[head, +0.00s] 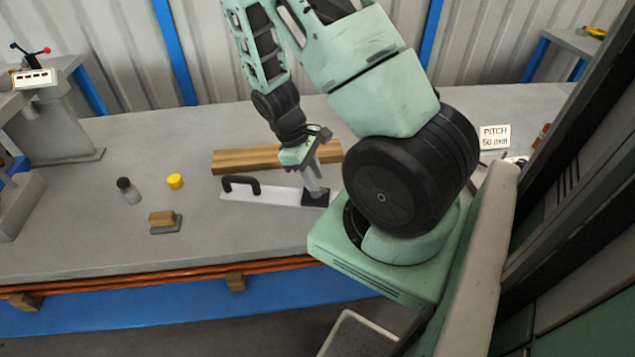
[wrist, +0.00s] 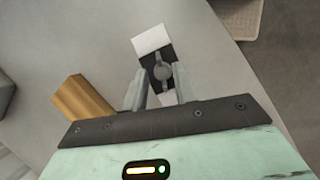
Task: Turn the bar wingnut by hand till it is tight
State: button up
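The wingnut (wrist: 162,72) is a small grey bar on a round hub, on top of a black block (wrist: 149,60). The block also shows in the head view (head: 316,201), near the right end of a white plate (head: 280,198) with a black handle (head: 241,183) at its left. The wingnut cannot be made out in the head view. My gripper (wrist: 160,68) is over the block, its two fingers apart, one on each side of the wingnut. Gaps seem to show between fingers and bar; I cannot tell whether either finger touches it.
A wooden beam (head: 245,160) lies just behind the plate. A brush-like block (head: 164,221), a yellow cap (head: 175,181) and a dark-topped bottle (head: 128,191) stand to the left on the grey bench (head: 70,230). The bench front left is mostly clear.

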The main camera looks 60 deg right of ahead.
jog(key=shift+x, duration=1.4)
jog(key=shift+c, duration=0.3)
grip_shut()
jog(key=shift+r+m, duration=0.1)
jog(key=shift+m, duration=0.3)
jog(key=m+y+p, duration=0.1)
jog(key=m, duration=0.1)
jog(key=shift+m, duration=0.3)
jog(key=shift+a+m+y, duration=0.1)
jog(key=shift+m+y, duration=0.9)
jog(key=shift+m, duration=1.3)
jog(key=shift+t, duration=0.3)
